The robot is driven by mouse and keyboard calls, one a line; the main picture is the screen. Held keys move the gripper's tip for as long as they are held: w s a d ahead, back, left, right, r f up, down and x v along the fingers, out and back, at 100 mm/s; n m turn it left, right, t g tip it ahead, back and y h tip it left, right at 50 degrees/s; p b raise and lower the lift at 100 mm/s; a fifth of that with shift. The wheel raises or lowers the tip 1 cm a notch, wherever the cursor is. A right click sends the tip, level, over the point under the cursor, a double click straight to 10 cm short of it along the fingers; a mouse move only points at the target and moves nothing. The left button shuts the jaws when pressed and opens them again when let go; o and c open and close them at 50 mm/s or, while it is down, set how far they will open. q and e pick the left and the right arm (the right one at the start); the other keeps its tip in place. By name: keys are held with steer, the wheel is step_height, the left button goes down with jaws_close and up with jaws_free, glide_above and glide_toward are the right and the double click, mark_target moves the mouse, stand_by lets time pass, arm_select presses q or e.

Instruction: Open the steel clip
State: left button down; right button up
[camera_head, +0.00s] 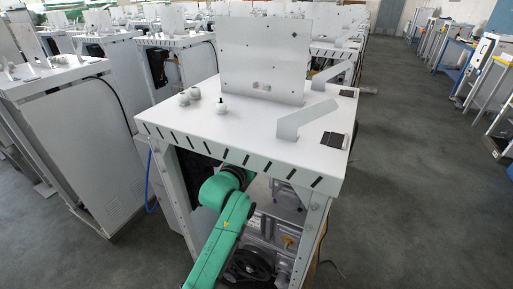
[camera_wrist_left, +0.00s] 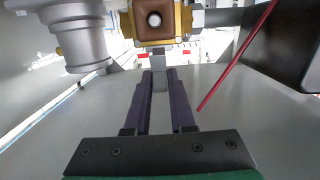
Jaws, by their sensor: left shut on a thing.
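In the left wrist view my left gripper (camera_wrist_left: 160,75) reaches forward with two dark purple fingers close together. Its fingertips are shut on a small grey metal piece (camera_wrist_left: 160,83), which looks like the steel clip. This piece sits just below a brown square block (camera_wrist_left: 154,20) with a round opening and brass-coloured sides. In the head view my green left arm reaches under the top of the white dispenser frame (camera_head: 240,125). The gripper and the clip are hidden there. My right gripper is in neither view.
A grey cylindrical housing (camera_wrist_left: 75,35) is at the left of the wrist view. A thin red rod (camera_wrist_left: 237,56) and a dark box (camera_wrist_left: 290,45) are at the right. Similar frames (camera_head: 85,130) stand close at the left.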

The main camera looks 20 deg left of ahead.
arm_select(q)
steer(key=c, duration=0.8)
jaws_free()
steer(key=s+r, duration=0.1)
steer(key=s, duration=1.3)
steer(key=shift+s+a+r, duration=0.2)
steer(key=shift+a, duration=0.25)
